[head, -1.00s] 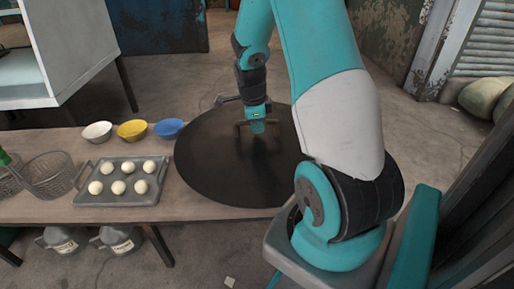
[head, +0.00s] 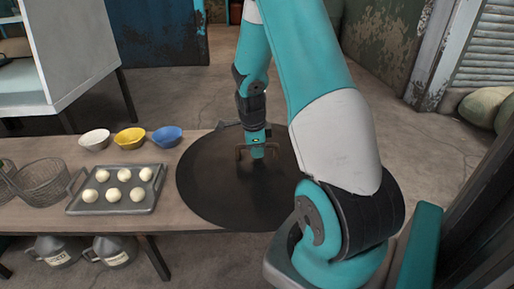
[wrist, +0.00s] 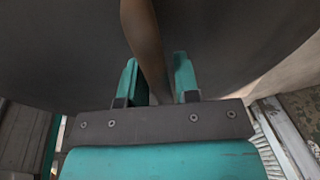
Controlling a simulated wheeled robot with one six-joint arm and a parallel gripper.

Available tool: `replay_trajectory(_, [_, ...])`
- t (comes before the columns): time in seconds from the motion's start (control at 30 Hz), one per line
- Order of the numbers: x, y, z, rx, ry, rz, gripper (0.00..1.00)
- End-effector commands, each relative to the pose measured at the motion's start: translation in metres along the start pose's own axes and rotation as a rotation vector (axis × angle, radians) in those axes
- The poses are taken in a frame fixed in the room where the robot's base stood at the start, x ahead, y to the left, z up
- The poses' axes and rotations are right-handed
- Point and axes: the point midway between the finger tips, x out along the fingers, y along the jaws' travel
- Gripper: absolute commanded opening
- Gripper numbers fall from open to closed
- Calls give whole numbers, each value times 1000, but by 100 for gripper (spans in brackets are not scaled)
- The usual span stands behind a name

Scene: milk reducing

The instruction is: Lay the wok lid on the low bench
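The wok lid (head: 215,195) is a wide, dark, flat-looking disc with a brown handle (head: 240,153). In the head view it is over the right end of the low wooden bench (head: 90,220), and its near rim reaches past the bench's front edge. I cannot tell whether it touches the bench top. My gripper (head: 257,152) is at the handle, pointing down. In the wrist view the handle (wrist: 145,45) runs between my two teal fingers, which close on it, and the lid's dark surface (wrist: 60,50) fills the background. The lid's right side is hidden behind my arm.
On the bench, left of the lid, are a grey tray (head: 78,208) of several white balls, a white bowl (head: 94,139), a yellow bowl (head: 130,141), a blue bowl (head: 167,138) and wire baskets (head: 43,180). Jugs (head: 113,252) stand below. A pale cabinet (head: 75,50) stands behind.

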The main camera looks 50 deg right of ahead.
Motion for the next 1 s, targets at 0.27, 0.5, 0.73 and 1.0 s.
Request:
replay_trajectory(0.27, [0,0,0,0,0,0,44])
replay_trajectory(0.5, [-24,-2,0,0,-1,-3,44])
replay_trajectory(0.73, [-77,-2,0,-1,-1,-3,44])
replay_trajectory(1.0, [-117,-1,0,-1,0,0,44])
